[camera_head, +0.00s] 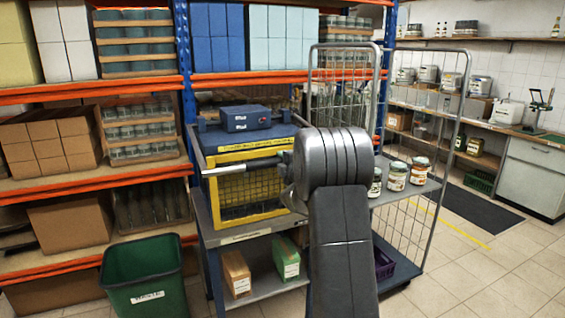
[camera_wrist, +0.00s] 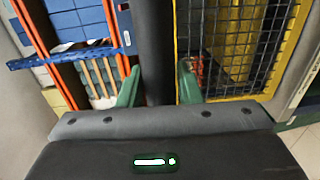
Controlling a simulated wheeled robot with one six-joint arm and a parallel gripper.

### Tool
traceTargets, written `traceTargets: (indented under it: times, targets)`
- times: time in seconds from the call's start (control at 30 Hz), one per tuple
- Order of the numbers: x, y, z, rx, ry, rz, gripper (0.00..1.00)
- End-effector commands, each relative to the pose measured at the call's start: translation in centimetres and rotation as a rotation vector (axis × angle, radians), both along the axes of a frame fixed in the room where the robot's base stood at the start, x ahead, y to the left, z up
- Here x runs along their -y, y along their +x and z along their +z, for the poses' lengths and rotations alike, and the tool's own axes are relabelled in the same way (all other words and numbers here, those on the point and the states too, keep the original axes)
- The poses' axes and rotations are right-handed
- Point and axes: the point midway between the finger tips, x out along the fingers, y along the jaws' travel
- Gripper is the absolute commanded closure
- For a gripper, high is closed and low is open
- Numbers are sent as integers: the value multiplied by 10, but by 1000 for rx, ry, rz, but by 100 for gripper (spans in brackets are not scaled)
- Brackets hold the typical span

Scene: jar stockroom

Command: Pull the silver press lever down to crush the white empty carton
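The press has a blue top (camera_head: 255,140) and a yellow mesh cage (camera_head: 250,192), which also shows in the wrist view (camera_wrist: 235,50). Its lever (camera_head: 222,170) runs level across the cage front, silver at its left end and darker towards my gripper. In the wrist view the lever's dark bar (camera_wrist: 156,45) runs between the green fingertips of my gripper (camera_wrist: 158,85). The fingers stand apart on both sides of the bar and appear to touch it. In the head view my arm hides the fingers and the lever's right part. I cannot make out the white carton behind the mesh.
A green bin (camera_head: 145,275) stands at the lower left before orange-beamed shelves. A wire trolley (camera_head: 432,170) with several jars (camera_head: 396,176) stands to the right. Boxes (camera_head: 286,258) lie on the shelf under the press. Floor at the right is mostly clear around a dark mat (camera_head: 470,202).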

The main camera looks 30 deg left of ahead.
Motion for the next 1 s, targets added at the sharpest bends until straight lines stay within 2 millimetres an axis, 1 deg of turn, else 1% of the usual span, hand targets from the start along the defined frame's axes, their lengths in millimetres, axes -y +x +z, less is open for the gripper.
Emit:
traceTargets:
  times: [0.03,0.13,0.17,0.4,0.53,1.0]
  targets:
    - [0,0,0,0,0,0,79]
    - [0,0,0,0,0,0,98]
    - [0,0,0,0,0,0,100]
    - [0,0,-1,0,0,0,100]
    - [0,0,-5,3,4,0,100]
    - [-3,3,-35,44,50,-1,100]
